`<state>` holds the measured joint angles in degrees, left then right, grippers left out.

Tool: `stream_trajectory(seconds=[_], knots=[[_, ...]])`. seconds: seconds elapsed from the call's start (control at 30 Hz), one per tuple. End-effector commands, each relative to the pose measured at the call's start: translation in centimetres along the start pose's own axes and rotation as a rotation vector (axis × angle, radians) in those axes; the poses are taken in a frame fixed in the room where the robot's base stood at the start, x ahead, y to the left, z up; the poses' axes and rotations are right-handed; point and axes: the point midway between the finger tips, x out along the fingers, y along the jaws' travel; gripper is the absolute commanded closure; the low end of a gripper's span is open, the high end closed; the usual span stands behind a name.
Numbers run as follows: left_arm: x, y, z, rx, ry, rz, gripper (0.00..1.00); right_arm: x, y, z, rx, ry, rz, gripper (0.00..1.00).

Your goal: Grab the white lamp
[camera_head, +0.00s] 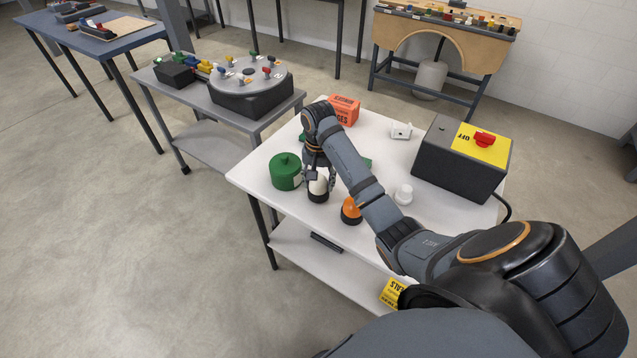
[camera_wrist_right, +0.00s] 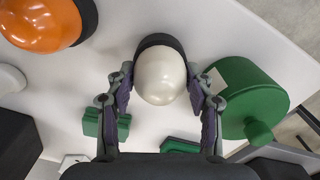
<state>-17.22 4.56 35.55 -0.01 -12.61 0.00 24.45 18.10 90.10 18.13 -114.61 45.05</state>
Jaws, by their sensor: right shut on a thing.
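The white lamp (camera_head: 319,184) is a white dome on a black base, standing on the white table (camera_head: 262,168). In the right wrist view the white lamp (camera_wrist_right: 160,76) sits between the two fingers of my right gripper (camera_wrist_right: 160,92), which touch it on both sides. In the head view my right gripper (camera_head: 318,174) reaches down over the lamp from above and is shut on it. I cannot tell whether the lamp is lifted off the table. My left gripper is not in view.
A green round container (camera_head: 285,172) stands close left of the lamp. An orange dome lamp (camera_head: 351,210) stands to its right. A white knob-like piece (camera_head: 404,194), an orange box (camera_head: 344,109) and a black box with a yellow top (camera_head: 462,160) share the table.

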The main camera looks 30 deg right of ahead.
Motion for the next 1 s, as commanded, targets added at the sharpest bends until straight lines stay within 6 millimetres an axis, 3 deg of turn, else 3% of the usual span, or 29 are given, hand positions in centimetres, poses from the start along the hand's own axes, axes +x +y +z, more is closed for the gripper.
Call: stream_trajectory(seconds=[0.17,0.4,0.5,0.63,0.8,1.0], knots=[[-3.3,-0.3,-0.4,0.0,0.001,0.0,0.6,-3.8,0.0,-0.1,0.0,0.002,-0.001,0.83],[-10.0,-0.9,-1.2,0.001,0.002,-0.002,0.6,-10.2,4.8,2.1,-0.002,0.006,0.007,0.83],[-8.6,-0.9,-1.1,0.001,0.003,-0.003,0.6,-10.0,7.8,3.4,-0.004,0.01,0.012,0.83],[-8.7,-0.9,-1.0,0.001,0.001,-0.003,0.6,-11.1,10.1,4.5,-0.002,0.011,0.011,0.83],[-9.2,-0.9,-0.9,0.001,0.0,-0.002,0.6,-12.1,11.8,5.4,-0.001,0.009,0.008,0.83],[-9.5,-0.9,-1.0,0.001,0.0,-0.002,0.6,-12.4,12.5,6.0,-0.001,0.003,0.003,0.83]])
